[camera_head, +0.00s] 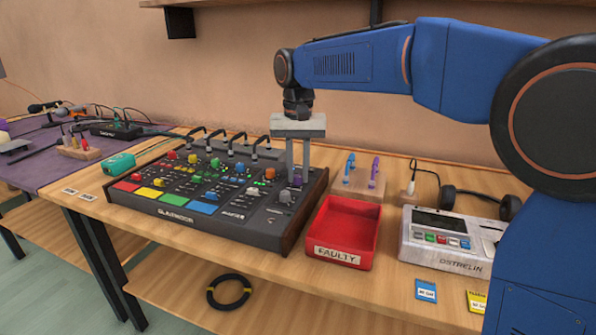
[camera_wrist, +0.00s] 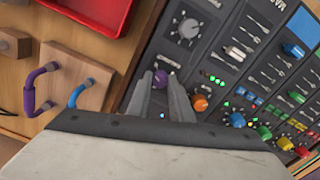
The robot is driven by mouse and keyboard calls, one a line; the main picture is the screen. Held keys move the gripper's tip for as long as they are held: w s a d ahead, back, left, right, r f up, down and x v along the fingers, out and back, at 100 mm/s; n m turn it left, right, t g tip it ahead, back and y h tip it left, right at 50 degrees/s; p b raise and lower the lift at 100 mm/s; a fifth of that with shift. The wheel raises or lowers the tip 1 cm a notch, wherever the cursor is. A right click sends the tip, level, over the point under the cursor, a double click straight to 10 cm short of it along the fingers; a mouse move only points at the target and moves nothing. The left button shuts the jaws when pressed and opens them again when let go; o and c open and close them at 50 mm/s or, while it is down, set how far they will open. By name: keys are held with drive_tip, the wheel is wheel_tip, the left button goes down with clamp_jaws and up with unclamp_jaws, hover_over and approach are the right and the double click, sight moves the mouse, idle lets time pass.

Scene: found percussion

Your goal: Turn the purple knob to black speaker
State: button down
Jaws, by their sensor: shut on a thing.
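The black mixer (camera_head: 235,218) stands on the wooden table. The purple knob (camera_head: 297,181) is near its right end; it also shows in the wrist view (camera_wrist: 161,78). My gripper (camera_head: 296,177) points down over that end, its fingers on either side of the purple knob and shut on it. In the wrist view the fingertips (camera_wrist: 160,82) flank the knob, hiding parts of the panel around it. I cannot make out a pointer or marks around the knob, and I cannot identify a black speaker in either view.
An orange knob (camera_wrist: 200,103) and a large grey knob (camera_wrist: 188,28) sit close to my fingers. A red tray (camera_head: 341,232) marked FAULTY stands right of the mixer. Behind it is a wooden block with blue and purple hooks (camera_head: 374,171). A grey device (camera_head: 450,243) stands further right.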

sight(298, 176)
drive_tip(key=m, duration=0.3)
drive_tip(key=shift+m, duration=0.5)
drive_tip(key=c, duration=1.6)
unclamp_jaws()
wheel_tip(298, 176, up, 18)
drive_tip(key=shift+f, duration=0.25)
